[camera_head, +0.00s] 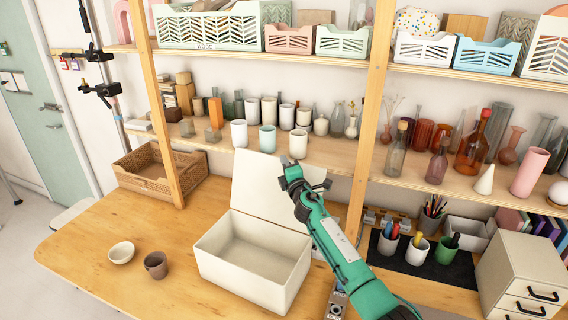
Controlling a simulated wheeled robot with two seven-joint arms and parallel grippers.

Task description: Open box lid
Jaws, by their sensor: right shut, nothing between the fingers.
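A cream box (252,262) stands on the wooden table with its inside showing empty. Its lid (258,184) is raised and stands roughly upright at the back edge of the box. My right gripper (287,177) is at the end of the green arm that comes in from the lower right. It is shut and empty, in front of the right part of the lid. I cannot tell whether it touches the lid. My left gripper is not in view.
A small cream bowl (121,252) and a brown cup (156,265) stand left of the box. A wicker basket (160,170) is behind them. Pen cups (417,251) and a drawer unit (520,275) stand at the right. Shelves with vases (395,155) are behind. The table's front left is clear.

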